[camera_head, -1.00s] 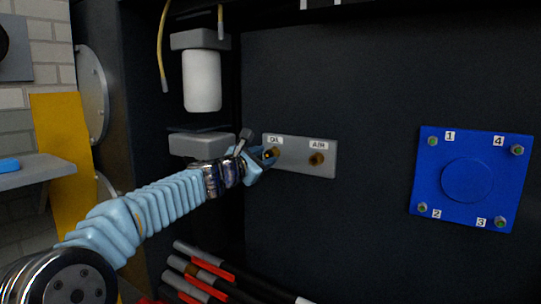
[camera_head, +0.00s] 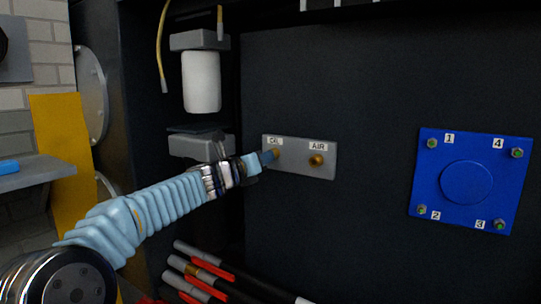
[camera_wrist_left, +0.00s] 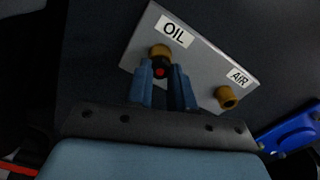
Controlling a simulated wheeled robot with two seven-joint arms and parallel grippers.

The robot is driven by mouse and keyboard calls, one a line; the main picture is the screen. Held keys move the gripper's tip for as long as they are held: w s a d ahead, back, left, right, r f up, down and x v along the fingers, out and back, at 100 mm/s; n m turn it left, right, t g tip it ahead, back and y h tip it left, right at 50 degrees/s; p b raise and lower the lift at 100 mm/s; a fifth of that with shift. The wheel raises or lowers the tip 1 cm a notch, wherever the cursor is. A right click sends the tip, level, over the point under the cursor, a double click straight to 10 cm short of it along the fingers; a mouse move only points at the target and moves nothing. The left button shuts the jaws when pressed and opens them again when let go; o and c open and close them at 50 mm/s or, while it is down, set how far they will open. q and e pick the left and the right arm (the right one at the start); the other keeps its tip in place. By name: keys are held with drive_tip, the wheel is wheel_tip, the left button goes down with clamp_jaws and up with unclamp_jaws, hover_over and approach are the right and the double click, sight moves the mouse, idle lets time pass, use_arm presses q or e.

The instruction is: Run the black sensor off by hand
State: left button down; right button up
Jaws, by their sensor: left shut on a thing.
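A grey plate (camera_head: 295,168) on the dark wall carries two brass ports, labelled OIL (camera_wrist_left: 160,51) and AIR (camera_head: 317,160). The black sensor (camera_wrist_left: 160,70), with a red end, sits at the OIL port in the left wrist view. My left gripper (camera_head: 269,157) reaches in from the left. Its blue fingers are on either side of the sensor and shut on it. The sensor is in line with the port; how deep it sits in it cannot be told. In the head view the fingers hide the sensor. My right gripper is not in view.
A blue cover (camera_head: 467,209) with numbered bolts is on the wall to the right. A white filter (camera_head: 201,81) hangs above my left arm, over a grey block. Several grey and red rods (camera_head: 200,290) lie below. A yellow hose (camera_head: 162,50) hangs at upper left.

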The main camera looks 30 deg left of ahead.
use_arm(q)
drive_tip(key=n, duration=1.4)
drive_tip(key=shift+s+f, duration=0.1)
drive_tip(key=shift+f, duration=0.1)
drive_tip(key=c, duration=0.9)
unclamp_jaws()
drive_tip(key=shift+s+r, duration=0.1)
drive_tip(key=shift+c, duration=1.1)
drive_tip(key=shift+r, duration=0.1)
drive_tip(key=shift+s+a, duration=0.1)
drive_tip(key=shift+s, duration=0.95)
